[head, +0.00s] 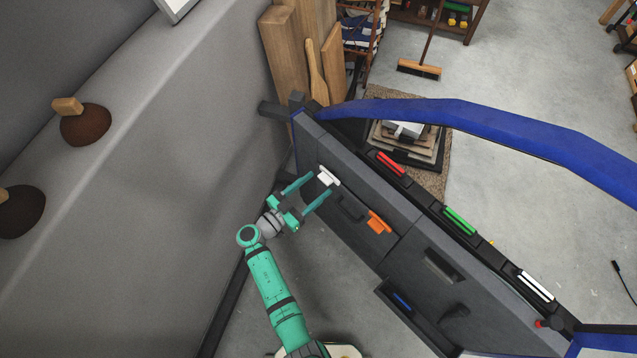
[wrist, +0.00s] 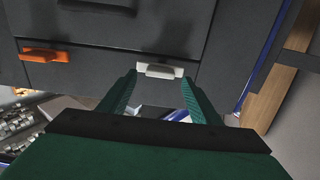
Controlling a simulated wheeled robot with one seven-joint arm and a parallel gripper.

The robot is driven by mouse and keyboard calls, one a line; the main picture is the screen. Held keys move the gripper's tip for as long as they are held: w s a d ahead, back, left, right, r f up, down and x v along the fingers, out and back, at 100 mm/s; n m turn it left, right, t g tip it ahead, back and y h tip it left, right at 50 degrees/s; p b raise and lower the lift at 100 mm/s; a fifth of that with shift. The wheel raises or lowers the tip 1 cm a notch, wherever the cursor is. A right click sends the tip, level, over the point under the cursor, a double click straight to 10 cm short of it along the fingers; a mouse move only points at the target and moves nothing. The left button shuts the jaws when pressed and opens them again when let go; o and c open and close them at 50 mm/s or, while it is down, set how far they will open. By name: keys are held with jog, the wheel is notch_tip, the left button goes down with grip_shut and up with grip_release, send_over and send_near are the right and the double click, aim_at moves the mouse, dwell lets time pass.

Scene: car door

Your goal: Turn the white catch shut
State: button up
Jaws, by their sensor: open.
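The white catch (head: 328,177) is a small light piece on the upper left part of the dark car door panel (head: 408,262). In the wrist view the white catch (wrist: 160,71) lies level, just ahead of and between my fingers. My gripper (head: 318,190) is green and open, with one finger on each side of the catch. In the wrist view my gripper (wrist: 158,92) shows its two fingertips apart with nothing between them. I cannot tell whether either finger touches the catch.
An orange catch (head: 379,222) sits to the right on the same panel; it also shows in the wrist view (wrist: 46,55). Red (head: 391,164), green (head: 460,221) and white (head: 536,286) pieces line the door's top edge. A grey wall (head: 150,190) stands close on the left.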

jog(key=shift+x, duration=1)
jog(key=c, duration=1)
jog(key=shift+c, duration=0.2)
